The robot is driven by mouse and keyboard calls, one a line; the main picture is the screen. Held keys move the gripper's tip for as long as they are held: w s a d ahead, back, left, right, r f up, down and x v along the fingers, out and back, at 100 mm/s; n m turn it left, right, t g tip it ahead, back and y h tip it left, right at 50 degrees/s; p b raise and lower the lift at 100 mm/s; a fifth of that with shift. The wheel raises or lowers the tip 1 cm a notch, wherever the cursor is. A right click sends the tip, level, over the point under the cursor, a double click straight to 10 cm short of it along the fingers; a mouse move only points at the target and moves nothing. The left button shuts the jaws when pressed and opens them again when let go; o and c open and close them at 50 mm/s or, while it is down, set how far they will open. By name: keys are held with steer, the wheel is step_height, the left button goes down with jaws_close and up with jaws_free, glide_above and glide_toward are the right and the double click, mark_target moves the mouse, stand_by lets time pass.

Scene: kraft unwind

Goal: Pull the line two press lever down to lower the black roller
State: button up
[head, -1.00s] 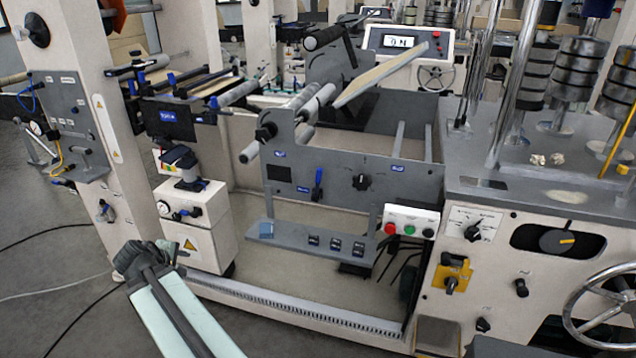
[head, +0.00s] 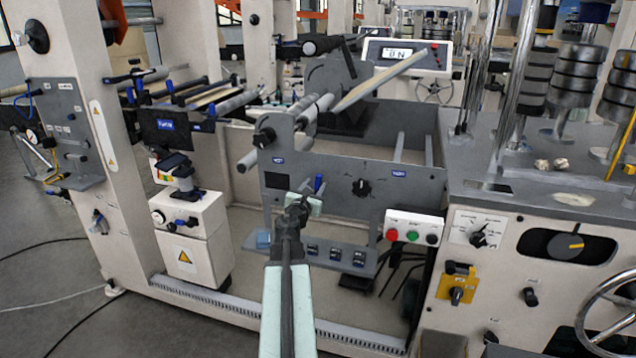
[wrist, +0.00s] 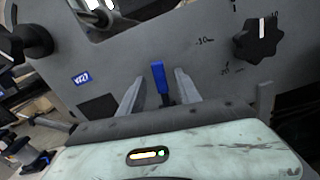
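The blue-handled lever (head: 319,184) stands upright on the grey side panel (head: 340,208) of the machine, partly hidden by my arm's end. In the wrist view the blue lever (wrist: 160,84) is between the two grey fingers of my gripper (wrist: 159,77), with a gap on each side. My gripper (head: 306,196) is open and in front of the panel; whether it touches the lever cannot be told. A black cylinder (head: 309,47) sits high above the panel; I cannot tell if it is the black roller.
A black knob (head: 361,187) is right of the lever; it also shows in the wrist view (wrist: 262,40). A button box (head: 414,226) stands lower right. A grey shelf with switches (head: 335,255) juts out below. A white cabinet (head: 190,235) stands left.

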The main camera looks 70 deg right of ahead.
mark_target(317, 182)
steer(key=d, duration=0.4)
steer(key=shift+w+d, duration=0.2)
steer(key=shift+d, duration=0.15)
steer(key=shift+c, duration=0.3)
jaws_close()
steer(key=shift+a, duration=0.1)
stand_by(0.6)
